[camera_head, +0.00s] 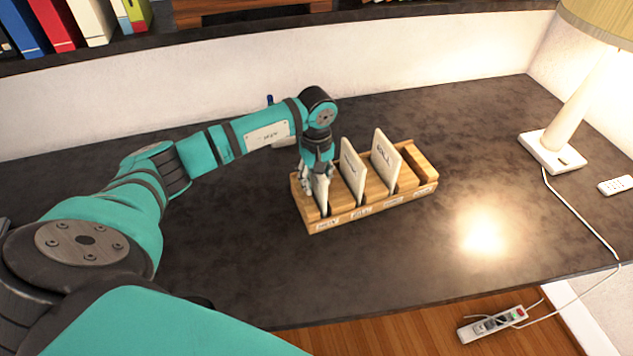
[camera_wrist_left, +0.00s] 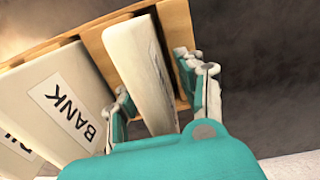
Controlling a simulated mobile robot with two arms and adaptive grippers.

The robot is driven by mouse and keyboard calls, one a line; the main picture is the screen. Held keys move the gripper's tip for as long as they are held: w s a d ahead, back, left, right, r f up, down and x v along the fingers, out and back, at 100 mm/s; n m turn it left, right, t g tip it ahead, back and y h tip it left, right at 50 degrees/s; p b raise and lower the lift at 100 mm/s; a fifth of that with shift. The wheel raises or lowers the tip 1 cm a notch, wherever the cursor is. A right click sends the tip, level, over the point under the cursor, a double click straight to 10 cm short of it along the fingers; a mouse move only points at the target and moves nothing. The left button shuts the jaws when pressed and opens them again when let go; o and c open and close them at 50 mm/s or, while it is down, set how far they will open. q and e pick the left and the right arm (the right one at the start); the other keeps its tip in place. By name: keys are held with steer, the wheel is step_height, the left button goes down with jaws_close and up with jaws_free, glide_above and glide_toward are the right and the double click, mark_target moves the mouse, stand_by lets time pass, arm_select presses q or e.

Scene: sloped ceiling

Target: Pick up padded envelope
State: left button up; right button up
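A wooden organizer (camera_head: 350,214) with labelled slots stands on the dark desk. Three pale, thick envelope-like pieces stand upright in it: a left one (camera_head: 321,190), a middle one (camera_head: 353,172) and a right one (camera_head: 386,160). In the left wrist view the neighbouring piece (camera_wrist_left: 52,100) reads "BANK". My left gripper (camera_head: 314,182) reaches down over this left piece. Its fingers (camera_wrist_left: 160,98) are apart, one on each side of it, with a gap visible on the right side. My right gripper is out of view.
A lamp (camera_head: 568,125) with a cord and a remote (camera_head: 615,185) are at the right. A shelf with binders (camera_head: 90,20) runs along the back. A power strip (camera_head: 492,324) lies below the desk. The desk right of the organizer is clear.

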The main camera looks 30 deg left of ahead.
arm_select(q)
steer(key=c, duration=0.4)
jaws_close()
step_height(320, 180, up, 9)
steer(key=b, duration=0.2)
steer(key=shift+b, duration=0.3)
steer(key=shift+r, duration=0.55)
